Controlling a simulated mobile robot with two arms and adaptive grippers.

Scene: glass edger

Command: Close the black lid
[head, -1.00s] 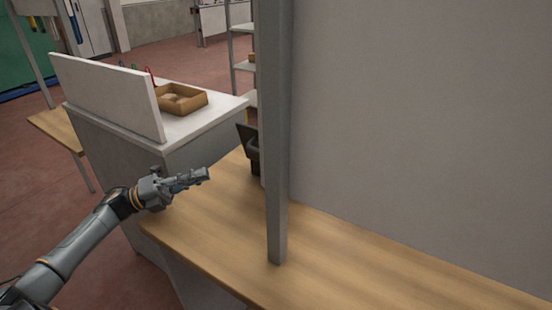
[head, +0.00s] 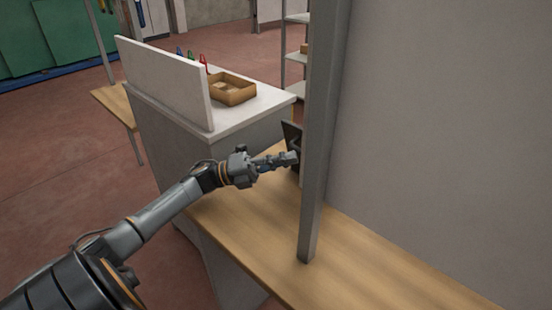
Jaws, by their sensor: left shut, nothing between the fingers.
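The black lid (head: 291,134) stands raised at the back of the wooden table, just left of a grey post. The container under it is mostly hidden by the post and my gripper. My left gripper (head: 291,158) is shut and empty. In the picture its tip is just below the lid and overlaps the dark container; I cannot tell whether it touches. My right gripper is not in view.
The grey post (head: 320,140) and a large grey panel (head: 440,130) stand on the wooden table (head: 350,262). A white-topped cabinet with a cardboard box (head: 233,90) stands behind. The table's left front is clear.

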